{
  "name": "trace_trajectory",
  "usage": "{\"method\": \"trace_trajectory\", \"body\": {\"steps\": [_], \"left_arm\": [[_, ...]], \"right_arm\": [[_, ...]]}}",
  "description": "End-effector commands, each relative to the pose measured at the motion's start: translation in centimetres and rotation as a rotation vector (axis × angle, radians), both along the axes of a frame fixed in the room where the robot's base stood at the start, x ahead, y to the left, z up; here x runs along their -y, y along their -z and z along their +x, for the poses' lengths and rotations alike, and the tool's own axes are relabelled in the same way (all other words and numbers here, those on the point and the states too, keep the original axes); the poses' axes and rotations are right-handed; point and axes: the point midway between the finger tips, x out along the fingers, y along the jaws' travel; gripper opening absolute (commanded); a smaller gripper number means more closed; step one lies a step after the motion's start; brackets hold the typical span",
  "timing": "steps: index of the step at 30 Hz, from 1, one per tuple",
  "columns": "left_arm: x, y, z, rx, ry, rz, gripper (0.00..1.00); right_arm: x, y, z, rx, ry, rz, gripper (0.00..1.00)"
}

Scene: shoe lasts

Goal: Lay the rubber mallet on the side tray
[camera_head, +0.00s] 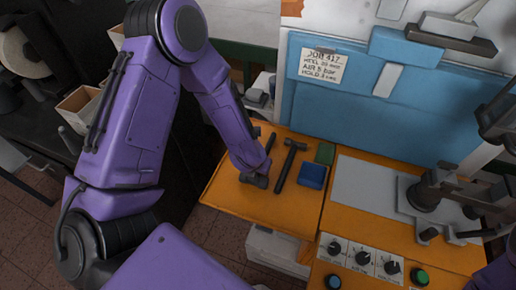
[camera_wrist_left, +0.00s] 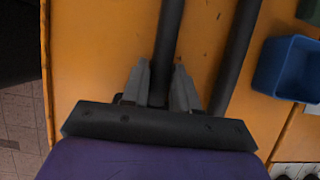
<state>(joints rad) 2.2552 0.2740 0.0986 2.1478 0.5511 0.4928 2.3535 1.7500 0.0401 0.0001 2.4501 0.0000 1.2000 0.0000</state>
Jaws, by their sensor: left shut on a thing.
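My left gripper (camera_head: 257,181) is low over the orange side tray (camera_head: 230,197). It is shut on a dark round handle (camera_head: 271,142), which runs between its fingers in the left wrist view (camera_wrist_left: 168,45). I cannot make out a head on this tool, so I cannot tell whether it is the rubber mallet. I also cannot tell whether it touches the tray. A black hammer-shaped tool (camera_head: 287,166) with a crosswise head lies just right of the gripper. Its handle also shows in the left wrist view (camera_wrist_left: 237,45), apart from the fingers. My right gripper is not clearly in view.
A small blue bin (camera_head: 313,176) and a green block (camera_head: 325,153) sit at the tray's right side. Further right are a grey plate (camera_head: 360,190), a grey machine (camera_head: 424,197) and a panel of knobs (camera_head: 361,257). The tray's front part is clear.

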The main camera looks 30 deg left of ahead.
Motion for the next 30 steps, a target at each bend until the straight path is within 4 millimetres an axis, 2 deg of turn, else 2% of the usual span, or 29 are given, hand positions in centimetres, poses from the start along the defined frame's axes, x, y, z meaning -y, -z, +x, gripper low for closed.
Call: {"method": "trace_trajectory", "body": {"steps": [3,4,6,13,17,20,27,30], "left_arm": [[0.0,0.5,0.0,0.001,-0.002,-0.002,0.00],[-0.1,0.3,0.0,-0.001,-0.003,-0.001,0.38],[-0.1,0.3,-0.1,0.000,-0.003,-0.001,0.54],[-0.1,0.3,-0.1,0.000,-0.004,-0.001,0.54],[-0.1,-0.6,-0.2,0.002,-0.003,0.000,0.54],[0.1,-2.5,-1.0,0.004,-0.003,-0.002,0.54],[0.7,-8.3,-3.5,0.004,-0.003,-0.002,0.54],[0.9,-10.0,-4.3,0.002,-0.003,-0.001,0.54]], "right_arm": [[0.0,0.4,0.0,0.000,0.000,0.000,0.90],[0.0,0.2,0.0,0.000,0.000,0.000,0.90],[0.0,0.2,0.0,0.000,0.000,0.000,0.90],[0.0,0.2,0.0,0.000,0.000,0.000,0.90],[0.0,-0.1,0.0,0.000,0.000,0.000,0.90],[0.0,0.0,0.0,0.000,0.000,0.000,0.90],[0.0,-0.9,0.0,0.000,0.000,0.000,0.90],[0.0,-1.3,0.0,0.000,0.000,0.000,0.90]]}}
